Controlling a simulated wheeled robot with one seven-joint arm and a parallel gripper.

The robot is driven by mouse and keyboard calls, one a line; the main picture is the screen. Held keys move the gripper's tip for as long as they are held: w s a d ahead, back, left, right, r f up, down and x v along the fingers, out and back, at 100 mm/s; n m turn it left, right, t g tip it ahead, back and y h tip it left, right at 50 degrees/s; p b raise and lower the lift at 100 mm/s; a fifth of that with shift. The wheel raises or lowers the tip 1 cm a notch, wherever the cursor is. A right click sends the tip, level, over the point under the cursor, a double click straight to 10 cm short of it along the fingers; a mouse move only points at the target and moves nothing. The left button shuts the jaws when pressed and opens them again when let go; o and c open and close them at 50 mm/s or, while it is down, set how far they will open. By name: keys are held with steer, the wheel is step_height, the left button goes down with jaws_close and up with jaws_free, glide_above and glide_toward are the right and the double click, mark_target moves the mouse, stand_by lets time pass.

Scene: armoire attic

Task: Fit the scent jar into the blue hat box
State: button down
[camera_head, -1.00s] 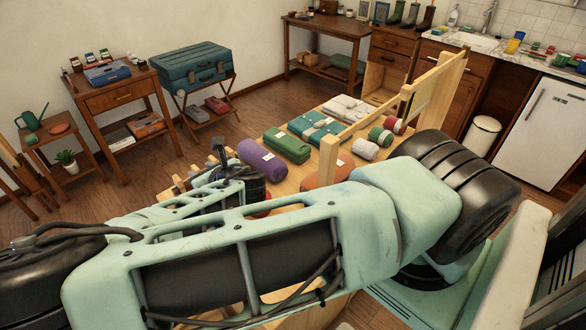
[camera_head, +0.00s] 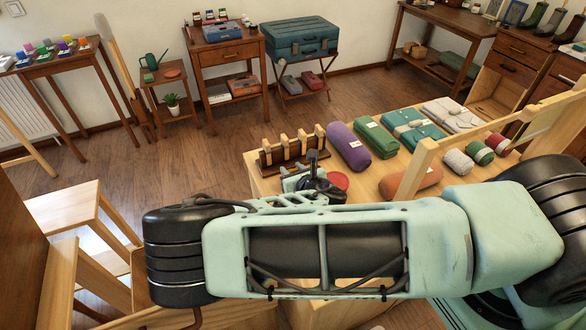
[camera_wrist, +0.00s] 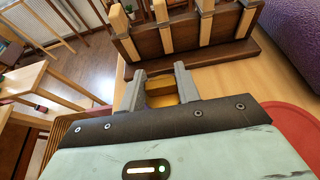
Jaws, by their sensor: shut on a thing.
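In the wrist view my gripper (camera_wrist: 160,75) is shut on a small amber-yellow thing (camera_wrist: 161,93), which looks like the scent jar. Its lower part is hidden by the gripper body. I see no clear hat box. A blue box-like case (camera_head: 222,31) stands on a drawer table at the back; I cannot tell whether it is the blue hat box.
A dark rack with light wooden pegs (camera_wrist: 195,40) stands just beyond my fingers. Purple (camera_head: 348,146) and green (camera_head: 376,137) rolls lie right of it. A red round thing (camera_wrist: 296,125) is close on the right. Open floor (camera_head: 190,165) lies to the left.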

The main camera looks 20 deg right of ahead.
steer(key=c, duration=1)
jaws_free()
